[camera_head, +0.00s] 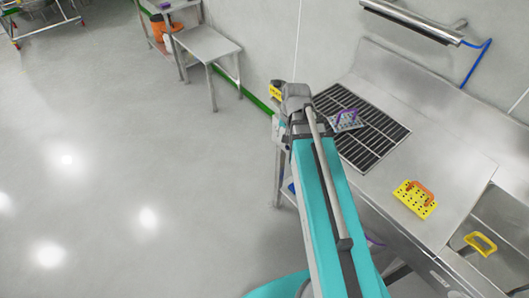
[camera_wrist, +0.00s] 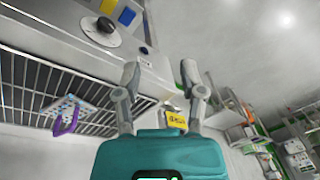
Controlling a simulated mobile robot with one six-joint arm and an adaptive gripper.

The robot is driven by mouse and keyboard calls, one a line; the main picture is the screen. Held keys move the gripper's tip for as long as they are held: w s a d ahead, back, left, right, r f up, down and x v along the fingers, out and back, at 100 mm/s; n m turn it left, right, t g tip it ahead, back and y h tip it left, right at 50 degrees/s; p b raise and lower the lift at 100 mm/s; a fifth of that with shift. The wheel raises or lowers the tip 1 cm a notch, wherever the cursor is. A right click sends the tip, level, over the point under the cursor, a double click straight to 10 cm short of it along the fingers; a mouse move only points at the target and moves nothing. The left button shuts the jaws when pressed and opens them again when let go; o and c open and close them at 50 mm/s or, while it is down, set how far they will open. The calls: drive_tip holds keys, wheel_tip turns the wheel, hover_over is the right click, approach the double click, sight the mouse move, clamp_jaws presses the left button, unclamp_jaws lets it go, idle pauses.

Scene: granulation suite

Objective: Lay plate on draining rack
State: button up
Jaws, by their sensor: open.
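The draining rack (camera_head: 385,135) is a dark slatted grate set in the steel bench; it also shows at the left of the wrist view (camera_wrist: 25,98). A pale perforated plate with a purple handle (camera_head: 345,121) lies on the rack, near its middle; the wrist view shows it too (camera_wrist: 62,108). A yellow perforated plate with an orange handle (camera_head: 414,203) lies on the bare bench, right of the rack. My gripper (camera_wrist: 159,72) is open, with nothing seen between its fingers. It is by the rack's left end; my arm hides most of it in the head view.
A sink with a yellow handled item (camera_head: 481,243) is at the right. A steel lamp-like bar (camera_head: 412,22) and blue hose (camera_head: 476,62) are on the wall. A small steel table (camera_head: 207,43) stands at the back. The floor at left is clear.

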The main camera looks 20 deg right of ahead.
drive_tip(key=s+a+n+g+h, duration=0.1)
drive_tip(key=s+a+n, duration=0.3)
drive_tip(key=a, duration=0.5)
drive_tip(key=shift+s+n+g, duration=0.3)
drive_tip(key=shift+s+n, duration=0.1)
drive_tip(key=shift+s, duration=0.65)
drive_tip(key=shift+f, duration=0.1)
drive_tip(key=shift+d+f, duration=0.1)
drive_tip(key=shift+f, duration=0.1)
